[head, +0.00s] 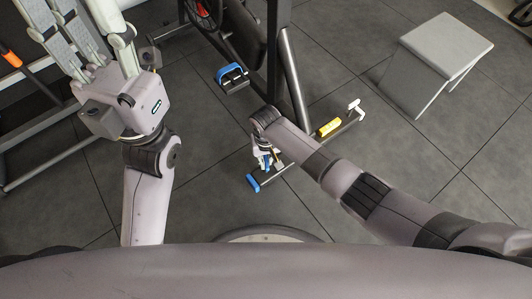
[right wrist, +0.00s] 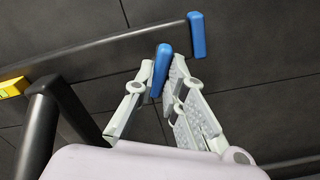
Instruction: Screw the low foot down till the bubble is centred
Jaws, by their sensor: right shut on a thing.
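A dark bar with a yellow level (head: 329,127) on it lies low across the floor at the base of an exercise machine. The level's bubble is too small to read. The bar's near end has a blue end piece (head: 253,183), also seen in the right wrist view (right wrist: 197,35). My right gripper (head: 264,158) is at this near end, shut on a blue foot piece (right wrist: 160,70) between its fingers. The bar's far end has a white piece (head: 355,107). My left gripper (head: 80,25) is raised at the upper left, open and empty, away from the bar.
A grey stool (head: 446,48) stands at the upper right. A metal rack is at the left. The tiled floor between is clear.

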